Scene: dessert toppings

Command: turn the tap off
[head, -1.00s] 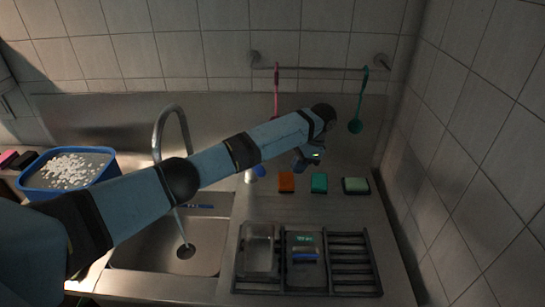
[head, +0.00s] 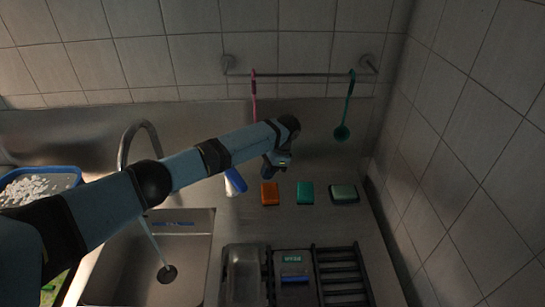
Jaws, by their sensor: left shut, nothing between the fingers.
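The curved metal tap (head: 139,128) rises behind the sink (head: 130,265), its spout partly hidden by my left arm. A pale stream of water (head: 157,243) falls from below the arm towards the drain, so the tap is running. My left gripper (head: 277,163) is shut and empty, above the counter behind the orange sponge, to the right of the tap and apart from it. I cannot make out a tap handle; my arm may hide it. My right gripper is not in view.
A blue-and-white object (head: 235,181) stands close left of my gripper. Orange (head: 269,193), teal (head: 305,193) and pale green (head: 343,193) sponges lie in a row. A rack (head: 340,275) is in front. A blue tray (head: 70,176) holds white pieces. Two utensils hang from a rail (head: 300,74).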

